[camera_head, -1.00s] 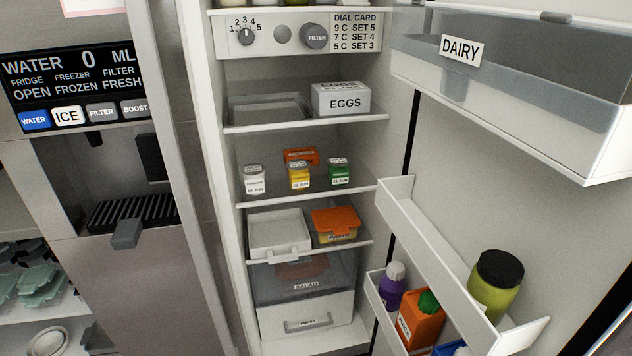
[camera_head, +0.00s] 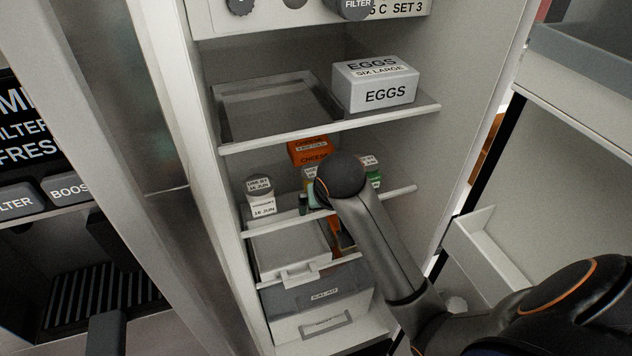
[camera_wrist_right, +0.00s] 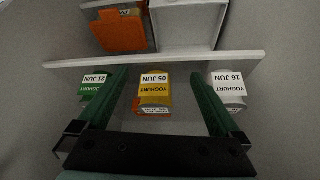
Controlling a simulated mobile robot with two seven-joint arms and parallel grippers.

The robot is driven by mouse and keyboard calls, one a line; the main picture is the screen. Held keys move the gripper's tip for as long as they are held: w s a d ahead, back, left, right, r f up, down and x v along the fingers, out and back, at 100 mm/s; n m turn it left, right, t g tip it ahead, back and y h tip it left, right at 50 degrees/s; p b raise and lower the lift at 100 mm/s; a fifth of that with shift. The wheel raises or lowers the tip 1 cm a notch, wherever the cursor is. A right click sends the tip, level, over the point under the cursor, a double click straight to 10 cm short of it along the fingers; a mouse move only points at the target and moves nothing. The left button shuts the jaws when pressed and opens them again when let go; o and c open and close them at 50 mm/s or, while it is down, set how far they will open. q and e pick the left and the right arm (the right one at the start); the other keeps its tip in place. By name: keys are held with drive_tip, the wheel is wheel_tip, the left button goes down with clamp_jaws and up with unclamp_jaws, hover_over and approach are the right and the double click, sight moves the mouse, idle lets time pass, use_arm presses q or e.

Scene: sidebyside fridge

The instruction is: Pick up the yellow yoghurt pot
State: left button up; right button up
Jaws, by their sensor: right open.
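The yellow yoghurt pot (camera_wrist_right: 155,93) stands on a fridge shelf between a green-labelled yoghurt pot (camera_wrist_right: 92,88) and a white yoghurt pot (camera_wrist_right: 228,90). The wrist view shows the labels upside down. My right gripper (camera_wrist_right: 159,77) is open and empty of any grip, with its green fingers on either side of the yellow pot and gaps visible on both sides. In the head view the right gripper (camera_head: 308,201) is at the shelf front, and my arm hides most of the yellow pot. My left gripper is not in view.
An orange cheese box (camera_head: 312,151) sits behind the pots. The egg box (camera_head: 375,85) is on the shelf above. Below are a white tray (camera_head: 290,250) and an orange-lidded tub (camera_wrist_right: 118,30). The open fridge door is at right.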

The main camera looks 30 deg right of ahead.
sight(308, 172)
drive_tip(key=w+d, duration=0.1)
drive_tip(key=w, duration=0.1)
drive_tip(key=w+d, duration=0.1)
drive_tip(key=w, duration=0.2)
drive_tip(key=w+d, duration=0.1)
drive_tip(key=w, duration=0.2)
drive_tip(key=shift+d, duration=0.3)
drive_tip(key=shift+p+x, duration=0.35)
drive_tip(key=shift+x, duration=2.25)
drive_tip(key=shift+c, duration=0.2)
drive_tip(key=c, duration=1.3)
drive_tip(key=shift+r, duration=0.1)
